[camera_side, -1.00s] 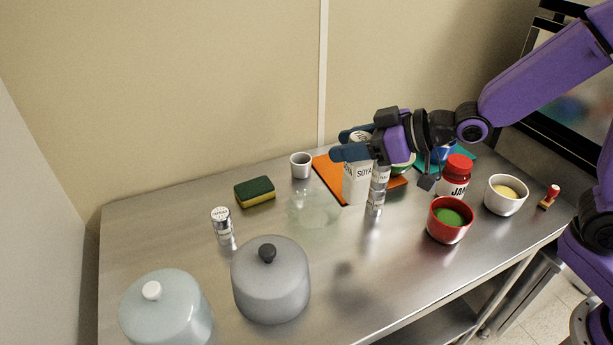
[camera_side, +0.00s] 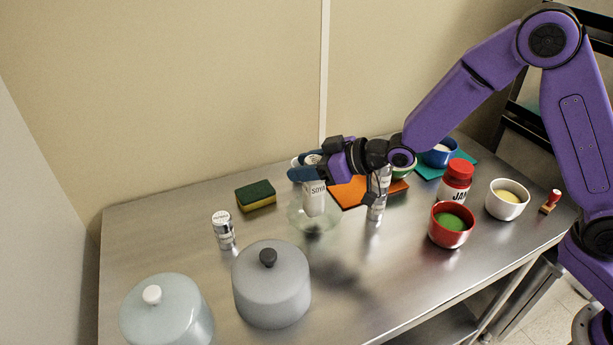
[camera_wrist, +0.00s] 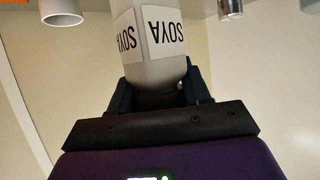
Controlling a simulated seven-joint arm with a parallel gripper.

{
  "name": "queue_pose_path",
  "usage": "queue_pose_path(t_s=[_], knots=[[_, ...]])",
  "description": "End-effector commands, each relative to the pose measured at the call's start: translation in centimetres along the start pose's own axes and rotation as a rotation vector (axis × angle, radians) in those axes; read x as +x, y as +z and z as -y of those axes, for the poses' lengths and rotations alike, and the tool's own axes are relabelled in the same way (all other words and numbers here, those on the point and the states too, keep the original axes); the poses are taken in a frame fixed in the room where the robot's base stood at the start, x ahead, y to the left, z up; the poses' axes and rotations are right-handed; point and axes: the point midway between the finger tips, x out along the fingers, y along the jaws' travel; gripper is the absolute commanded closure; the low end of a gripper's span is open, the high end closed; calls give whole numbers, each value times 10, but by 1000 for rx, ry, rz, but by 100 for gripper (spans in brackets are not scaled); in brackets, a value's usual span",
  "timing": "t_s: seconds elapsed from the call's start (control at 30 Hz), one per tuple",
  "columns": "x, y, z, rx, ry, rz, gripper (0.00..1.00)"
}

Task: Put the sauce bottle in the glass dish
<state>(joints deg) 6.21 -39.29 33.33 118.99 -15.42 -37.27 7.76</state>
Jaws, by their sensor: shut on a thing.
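The sauce bottle (camera_side: 316,198) is white with a "SOYA" label. My gripper (camera_side: 309,168) is shut on it near its top, and the bottle hangs roughly upright. In the wrist view the bottle (camera_wrist: 147,55) sits between the fingers (camera_wrist: 158,97). The clear glass dish (camera_side: 299,222) stands on the table, and the bottle's lower end shows over or inside it. I cannot tell whether the bottle touches the dish's bottom.
An orange board (camera_side: 352,192) lies to the right of the dish, with a silver-topped shaker (camera_side: 377,205) in front of it. A sponge (camera_side: 256,196) and another shaker (camera_side: 223,230) stand to the left. A grey lidded dome (camera_side: 272,290) stands in front. A white cup (camera_wrist: 61,12) shows in the wrist view.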

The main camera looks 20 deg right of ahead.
Motion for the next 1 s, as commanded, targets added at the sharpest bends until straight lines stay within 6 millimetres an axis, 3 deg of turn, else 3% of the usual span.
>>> queue_pose_path(t_s=[0.2, 0.63, 0.67, 0.73, 1.0], knots=[[11, 24, 0, 0, -1, 1, 100], [13, 28, 0, 0, 0, 0, 100], [13, 29, 0, 0, 0, 2, 50], [13, 29, 0, 0, 0, 1, 28], [13, 28, 0, 0, 0, 1, 28]])
